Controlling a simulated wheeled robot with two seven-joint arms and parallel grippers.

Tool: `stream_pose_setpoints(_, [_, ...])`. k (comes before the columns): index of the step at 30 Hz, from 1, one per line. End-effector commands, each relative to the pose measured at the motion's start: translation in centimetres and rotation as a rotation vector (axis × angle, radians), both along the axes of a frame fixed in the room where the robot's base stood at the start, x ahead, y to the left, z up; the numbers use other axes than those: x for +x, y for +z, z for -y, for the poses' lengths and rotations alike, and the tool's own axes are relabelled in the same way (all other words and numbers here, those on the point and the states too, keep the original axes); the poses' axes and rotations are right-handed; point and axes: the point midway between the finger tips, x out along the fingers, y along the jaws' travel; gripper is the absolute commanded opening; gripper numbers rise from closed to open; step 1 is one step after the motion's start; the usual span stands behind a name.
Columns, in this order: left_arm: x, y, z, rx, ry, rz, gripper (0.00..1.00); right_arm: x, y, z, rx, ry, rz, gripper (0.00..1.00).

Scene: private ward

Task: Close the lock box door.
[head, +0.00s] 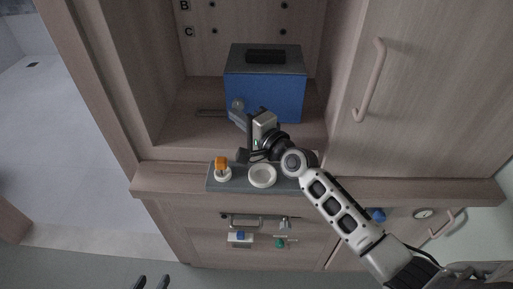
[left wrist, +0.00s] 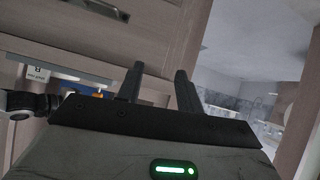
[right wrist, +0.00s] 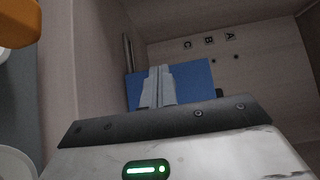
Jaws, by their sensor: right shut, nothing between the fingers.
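The blue lock box (head: 270,95) sits in the cabinet niche, with a dark grey top and a black handle (head: 265,57). Its blue surface also shows in the right wrist view (right wrist: 192,84), behind my fingers. I cannot clearly tell the door from the body or how far it stands open. My right gripper (head: 238,112) is at the box's lower left front corner, shut and empty; contact with the box is unclear. Its fingers lie together in the right wrist view (right wrist: 157,88). My left gripper (head: 152,283) is low at the bottom edge, fingers apart and empty (left wrist: 160,88).
A grey tray (head: 213,185) on the ledge before the niche holds an orange-topped item (head: 222,167) and a white round dish (head: 262,176). A slim bar (head: 210,113) lies left of the box. A drawer handle (head: 255,221) and a cabinet door handle (head: 372,80) protrude.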

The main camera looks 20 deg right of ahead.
Motion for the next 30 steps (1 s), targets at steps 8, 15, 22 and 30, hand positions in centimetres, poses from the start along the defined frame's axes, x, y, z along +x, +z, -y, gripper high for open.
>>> stream_pose_setpoints(8, [-0.4,0.6,-0.3,0.033,-0.005,-0.021,0.36,-4.5,0.2,-2.4,0.005,0.009,-0.004,0.0])
stream_pose_setpoints(15, [-0.3,0.5,-0.4,0.046,-0.01,-0.026,0.36,-9.2,0.0,-3.9,0.004,0.008,-0.004,0.0])
stream_pose_setpoints(22, [-0.3,0.6,-0.5,0.051,-0.013,-0.022,0.36,-11.4,0.0,-4.6,0.002,0.007,-0.001,0.0])
stream_pose_setpoints(30, [-0.3,0.6,-0.5,0.051,-0.014,-0.022,0.36,-13.6,-2.4,-4.2,-0.194,0.017,0.006,0.0])
